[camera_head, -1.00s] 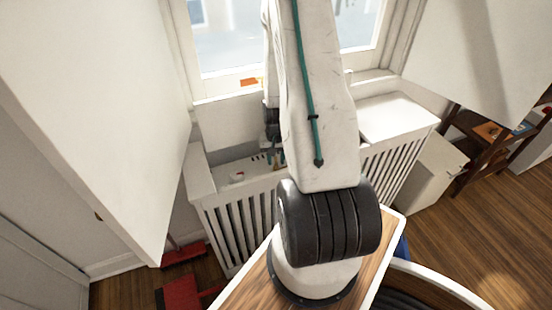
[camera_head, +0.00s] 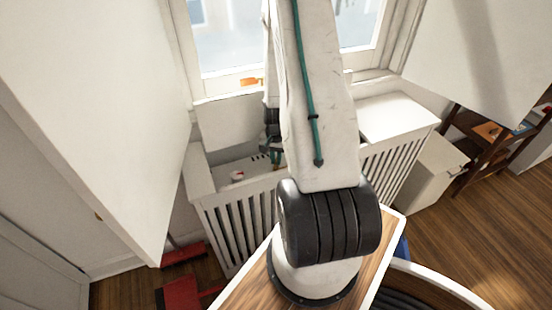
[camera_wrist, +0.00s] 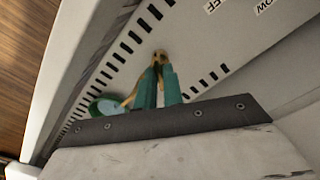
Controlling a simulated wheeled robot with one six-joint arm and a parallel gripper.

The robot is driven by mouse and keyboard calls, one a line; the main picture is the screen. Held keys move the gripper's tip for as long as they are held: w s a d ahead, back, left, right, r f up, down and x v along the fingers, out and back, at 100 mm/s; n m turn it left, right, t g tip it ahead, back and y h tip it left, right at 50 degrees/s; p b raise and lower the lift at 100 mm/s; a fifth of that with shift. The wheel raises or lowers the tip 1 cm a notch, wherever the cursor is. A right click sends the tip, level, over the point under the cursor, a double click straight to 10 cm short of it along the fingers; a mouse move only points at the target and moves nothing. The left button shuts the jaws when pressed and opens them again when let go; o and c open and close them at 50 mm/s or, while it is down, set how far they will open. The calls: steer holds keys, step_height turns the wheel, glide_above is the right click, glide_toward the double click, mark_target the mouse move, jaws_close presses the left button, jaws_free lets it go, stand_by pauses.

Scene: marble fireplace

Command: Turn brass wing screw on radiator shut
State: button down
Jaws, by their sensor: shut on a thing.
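The small brass wing screw (camera_wrist: 159,56) shows in the wrist view on the pale radiator panel (camera_wrist: 120,62), beside a row of dark slots. My gripper (camera_wrist: 162,70) has its two teal fingers closed around the screw's near part. Only the screw's tip shows beyond the fingertips, so its exact turn is hard to read. In the head view my gripper (camera_head: 271,157) is low at the radiator's top, behind the slatted white cover (camera_head: 237,215). The screw is too small or hidden there.
Labels reading OFF (camera_wrist: 215,4) and LOW (camera_wrist: 263,6) are on the panel. A round green thing (camera_wrist: 104,106) lies left of the fingers. A white item with red (camera_head: 238,176) sits inside the cover. A white cabinet door (camera_head: 90,110) hangs at left.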

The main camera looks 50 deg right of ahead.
steer(key=m, duration=0.5)
steer(key=shift+m, duration=0.3)
steer(key=m, duration=0.5)
steer(key=shift+m, duration=0.3)
steer(key=c, duration=1.5)
jaws_free()
step_height(320, 180, up, 8)
steer(key=shift+f, duration=0.1)
